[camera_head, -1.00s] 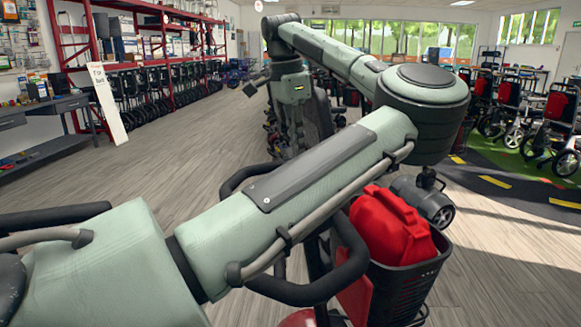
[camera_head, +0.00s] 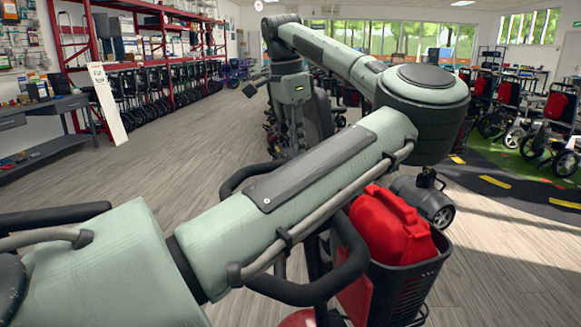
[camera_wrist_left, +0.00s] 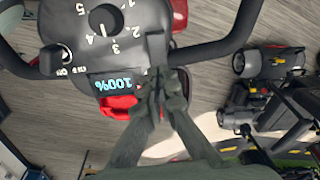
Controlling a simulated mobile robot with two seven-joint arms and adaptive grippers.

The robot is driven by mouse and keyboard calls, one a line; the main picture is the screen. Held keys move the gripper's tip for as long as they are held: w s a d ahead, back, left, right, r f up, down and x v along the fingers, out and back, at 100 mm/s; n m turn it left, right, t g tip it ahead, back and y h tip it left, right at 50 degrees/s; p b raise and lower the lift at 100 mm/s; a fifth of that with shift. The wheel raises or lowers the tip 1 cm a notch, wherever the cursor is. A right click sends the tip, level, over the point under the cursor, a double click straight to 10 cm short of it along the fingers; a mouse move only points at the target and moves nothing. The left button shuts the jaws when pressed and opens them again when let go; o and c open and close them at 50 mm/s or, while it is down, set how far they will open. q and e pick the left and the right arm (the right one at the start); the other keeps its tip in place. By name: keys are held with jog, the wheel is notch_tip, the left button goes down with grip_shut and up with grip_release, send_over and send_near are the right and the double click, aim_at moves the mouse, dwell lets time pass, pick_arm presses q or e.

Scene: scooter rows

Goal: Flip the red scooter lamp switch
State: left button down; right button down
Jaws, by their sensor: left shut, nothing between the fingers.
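The red scooter shows partly behind my left arm in the head view, with its black looped handlebar (camera_head: 352,262) and a bit of red body (camera_head: 300,318). In the left wrist view its dark control panel (camera_wrist_left: 75,25) has a numbered round dial (camera_wrist_left: 105,20) and a lit display (camera_wrist_left: 122,84) reading 100%. My right gripper is not in view.
Red shelving (camera_head: 150,50) and a for-sale sign (camera_head: 108,102) stand at the left. More scooters and wheelchairs (camera_head: 555,120) line the right. Open wooden floor (camera_head: 190,160) lies at left.

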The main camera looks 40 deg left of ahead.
pick_arm(q)
jog(key=shift+f+b, duration=0.55)
jog(key=shift+f, duration=0.45)
jog(key=shift+r, duration=0.1)
dwell(0.3)
notch_tip(320, 180, up, 5)
jog(key=p, duration=0.3)
jog(key=shift+f+p, duration=0.2)
jog(key=shift+p, duration=0.2)
jog(key=shift+r+p, duration=0.6)
jog(key=shift+r, duration=0.55)
